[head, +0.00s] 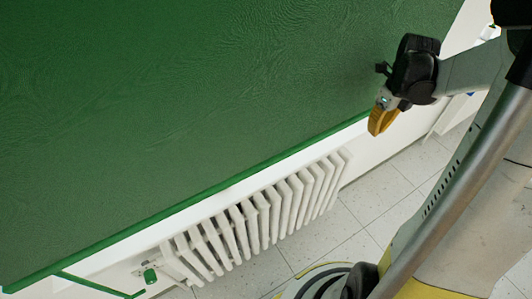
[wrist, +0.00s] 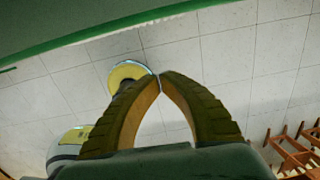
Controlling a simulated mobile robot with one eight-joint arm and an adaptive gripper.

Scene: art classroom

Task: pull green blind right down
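The green blind (head: 180,110) fills the upper left of the head view. Its bright green bottom bar (head: 200,196) runs slanting just above the radiator, and its right end passes behind my gripper (head: 378,127). In the wrist view a green edge, apparently the blind's (wrist: 100,28), crosses the top, beyond my fingertips. My gripper (wrist: 160,78) has its two yellow-brown fingers meeting at the tips, with nothing seen between them. In the head view it is near the lower right part of the blind; whether it touches the blind I cannot tell.
A white ribbed radiator (head: 255,218) stands below the blind. A green valve (head: 150,275) and a green bar (head: 92,284) are at the lower left. The tiled floor (head: 360,235) is clear beside the radiator. Brown wooden chairs (wrist: 295,150) show at the wrist view's lower right.

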